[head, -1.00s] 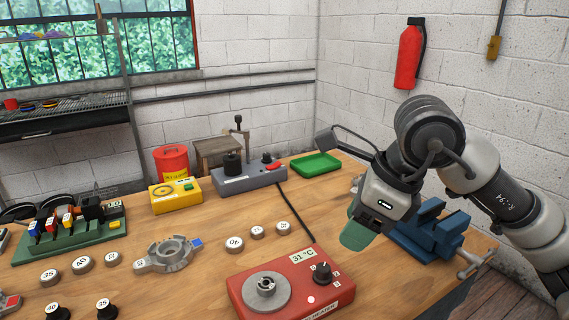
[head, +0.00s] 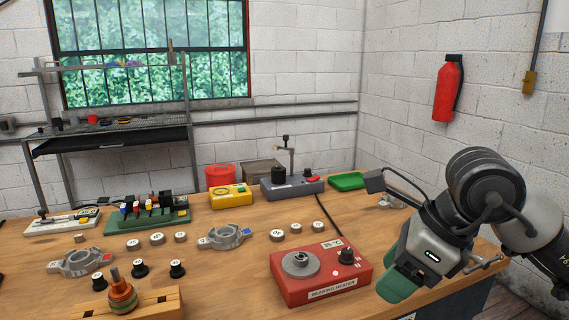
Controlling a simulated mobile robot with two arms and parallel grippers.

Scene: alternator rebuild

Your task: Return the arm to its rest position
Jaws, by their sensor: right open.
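My right arm comes in from the right side of the head view. Its gripper (head: 398,285) points down over the right front part of the bench, beside the red bearing heater (head: 320,278). The gripper is open, and I see nothing held in it. Its green lower end hides part of the bench behind it. My left arm and gripper are not in the picture.
The wooden bench (head: 225,268) holds housings, bearings, a rotor in a wooden block (head: 160,304), a yellow tester (head: 228,197), a grey press (head: 291,187) and a green tray (head: 347,181). A fire extinguisher (head: 447,90) hangs on the wall.

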